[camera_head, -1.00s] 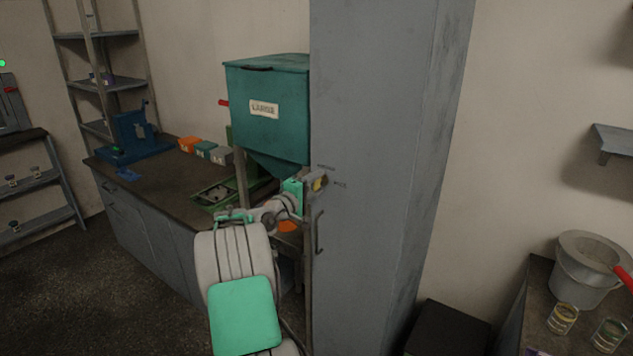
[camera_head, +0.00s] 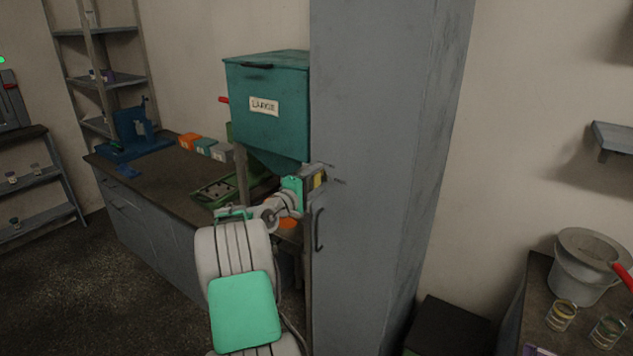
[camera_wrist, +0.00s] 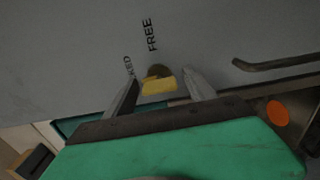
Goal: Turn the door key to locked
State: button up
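A yellow key (camera_wrist: 158,86) sits in a round brown lock (camera_wrist: 160,71) on the grey cabinet door (camera_wrist: 75,55). My gripper (camera_wrist: 163,86) is open, with one finger on each side of the key. A gap shows between the key and each finger. In the head view my gripper (camera_head: 319,178) is at the door, and a bit of yellow shows there. The key's exact angle is hard to tell.
A dark door handle (camera_head: 319,230) is just below my gripper. A teal hopper (camera_head: 270,105) stands left of the cabinet, over a bench (camera_head: 160,188) with small boxes. A bucket (camera_head: 580,270) and jars are on the right-hand table.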

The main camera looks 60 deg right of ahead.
jog(key=w+a+b, duration=0.1)
jog(key=a+b, duration=0.1)
jog(key=a, duration=0.5)
jog(key=shift+a, duration=0.35)
jog(key=shift+w, duration=0.1)
